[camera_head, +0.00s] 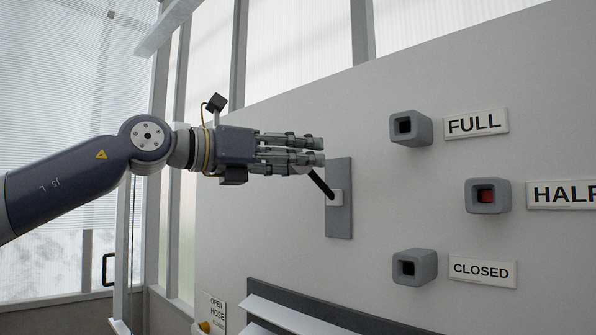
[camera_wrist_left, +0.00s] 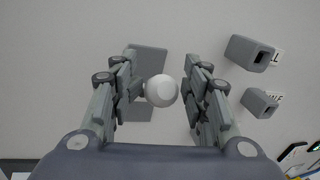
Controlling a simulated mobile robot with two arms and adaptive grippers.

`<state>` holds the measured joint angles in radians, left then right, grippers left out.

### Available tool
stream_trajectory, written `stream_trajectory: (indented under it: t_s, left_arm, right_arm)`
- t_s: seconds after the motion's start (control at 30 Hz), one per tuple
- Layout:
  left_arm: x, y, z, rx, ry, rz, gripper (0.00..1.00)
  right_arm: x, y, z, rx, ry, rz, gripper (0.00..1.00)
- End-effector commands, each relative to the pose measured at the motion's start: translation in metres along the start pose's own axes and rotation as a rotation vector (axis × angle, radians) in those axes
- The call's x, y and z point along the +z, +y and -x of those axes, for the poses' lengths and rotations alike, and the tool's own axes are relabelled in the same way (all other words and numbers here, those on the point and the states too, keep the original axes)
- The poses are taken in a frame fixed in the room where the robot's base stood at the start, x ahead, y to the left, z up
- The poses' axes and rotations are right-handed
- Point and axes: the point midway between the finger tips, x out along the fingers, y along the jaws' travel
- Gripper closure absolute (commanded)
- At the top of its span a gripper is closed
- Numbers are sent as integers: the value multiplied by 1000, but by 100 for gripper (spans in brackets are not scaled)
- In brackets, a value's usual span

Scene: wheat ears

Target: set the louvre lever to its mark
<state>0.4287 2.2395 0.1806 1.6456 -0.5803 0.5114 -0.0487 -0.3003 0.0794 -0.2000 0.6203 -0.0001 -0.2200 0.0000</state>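The louvre lever (camera_head: 321,185) is a dark rod on a grey upright plate (camera_head: 341,222) on the wall. It slants out from the plate up and left to my left gripper (camera_head: 318,150), which hides its end in the head view. In the left wrist view its pale round knob (camera_wrist_left: 162,90) sits between the spread fingers of my left gripper (camera_wrist_left: 163,72), with what looks like a narrow gap on each side. Three grey housings carry the signs FULL (camera_head: 476,124), HALF (camera_head: 562,194) and CLOSED (camera_head: 481,270). The HALF housing (camera_head: 487,196) shows red inside; the FULL housing (camera_head: 410,128) and CLOSED housing (camera_head: 414,267) look dark.
Louvre slats (camera_head: 290,315) are at the lower wall below the lever plate. An OPEN HOSE sign (camera_head: 217,312) is at lower left. Translucent glazing panels (camera_head: 300,45) stand above and left. The wall between the lever plate and the housings is bare.

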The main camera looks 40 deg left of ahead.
Motion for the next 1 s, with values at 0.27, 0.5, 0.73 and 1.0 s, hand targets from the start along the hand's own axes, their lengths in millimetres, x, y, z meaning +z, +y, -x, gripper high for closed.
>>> stream_trajectory:
  t_s: [0.27,0.5,0.73,1.0]
  left_arm:
    - [-7,1,-2,-1,18,2,53]
    - [-7,0,12,-1,17,1,53]
    - [-5,0,49,-3,15,1,53]
    - [-4,0,91,-3,15,1,53]
  right_arm:
    - [0,-1,0,-1,-1,-1,49]
    - [1,1,-1,1,-1,0,49]
    - [0,1,-1,1,0,0,49]
    - [0,0,-1,1,0,0,49]
